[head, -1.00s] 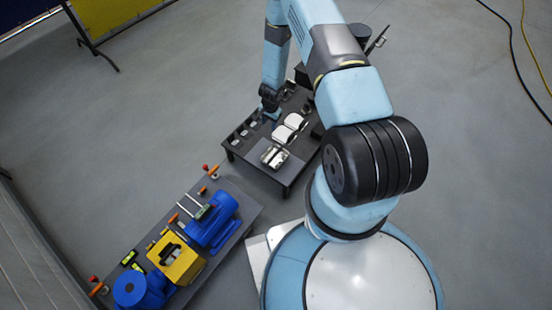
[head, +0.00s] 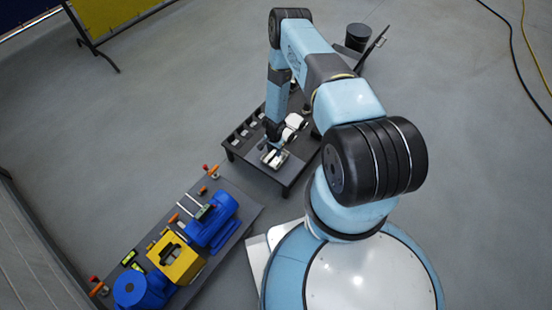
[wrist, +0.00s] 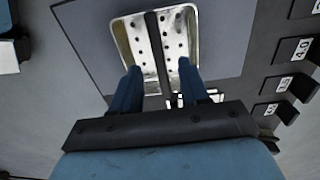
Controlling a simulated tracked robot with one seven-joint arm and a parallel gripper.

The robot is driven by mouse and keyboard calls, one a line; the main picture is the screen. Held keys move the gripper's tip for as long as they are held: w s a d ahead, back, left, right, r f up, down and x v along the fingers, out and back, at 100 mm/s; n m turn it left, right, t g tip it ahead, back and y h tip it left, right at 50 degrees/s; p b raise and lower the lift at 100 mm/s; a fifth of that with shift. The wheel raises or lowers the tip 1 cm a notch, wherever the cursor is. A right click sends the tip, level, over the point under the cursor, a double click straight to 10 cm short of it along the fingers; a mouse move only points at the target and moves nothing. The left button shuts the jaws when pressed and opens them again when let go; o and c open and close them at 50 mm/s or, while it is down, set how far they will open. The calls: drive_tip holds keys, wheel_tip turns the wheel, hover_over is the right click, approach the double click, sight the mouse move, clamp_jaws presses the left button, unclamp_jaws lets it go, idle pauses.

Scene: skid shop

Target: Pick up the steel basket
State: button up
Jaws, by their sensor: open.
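The steel basket (wrist: 176,38) is a shiny, perforated shallow tray with a dark bar handle (wrist: 155,45) running across its middle. In the head view the basket (head: 276,160) sits on a grey mat near the front of the dark table. My gripper (wrist: 160,68) is open, with its two blue fingers over the near end of the basket, one on each side of the handle. In the head view my gripper (head: 271,148) points down above the basket and partly hides it. I cannot tell whether the fingers touch the basket.
White rounded parts (head: 295,121) lie just behind the basket. Dark numbered blocks (wrist: 289,84) stand along the table's edge. A skid (head: 240,213) with a blue motor (head: 212,220), yellow housing (head: 176,260) and blue pump (head: 140,288) stands at lower left.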

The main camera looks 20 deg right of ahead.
sight(275, 154)
drive_tip(key=shift+w+d+f, duration=0.1)
drive_tip(key=shift+d+f, duration=0.05)
drive_tip(key=shift+f, duration=1.55)
drive_tip(key=shift+w+d+f, duration=0.1)
drive_tip(key=shift+f, duration=1.55)
drive_tip(key=shift+c, duration=0.3)
clamp_jaws()
